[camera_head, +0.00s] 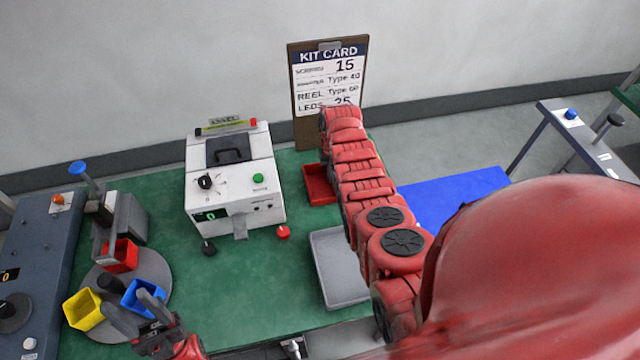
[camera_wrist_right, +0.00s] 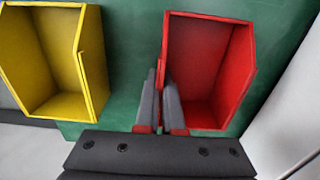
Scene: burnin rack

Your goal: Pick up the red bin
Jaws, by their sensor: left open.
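A red bin (camera_head: 318,186) stands on the green bench behind the grey tray, partly covered by my right arm in the head view. In the right wrist view the open-topped red bin (camera_wrist_right: 205,60) is close. My right gripper (camera_wrist_right: 160,90) has its fingers close together on either side of the bin's left wall, one inside the bin. I cannot tell whether they press on the wall. The right gripper is hidden in the head view. My left gripper (camera_head: 138,310) is open, beside a blue bin (camera_head: 143,296) on the turntable.
A yellow bin (camera_wrist_right: 55,60) stands left of the red bin in the wrist view. The round turntable (camera_head: 155,268) also carries a small red bin (camera_head: 122,256) and a yellow one (camera_head: 83,309). A white tester (camera_head: 235,180), a grey tray (camera_head: 335,270) and a kit card (camera_head: 329,75) are nearby.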

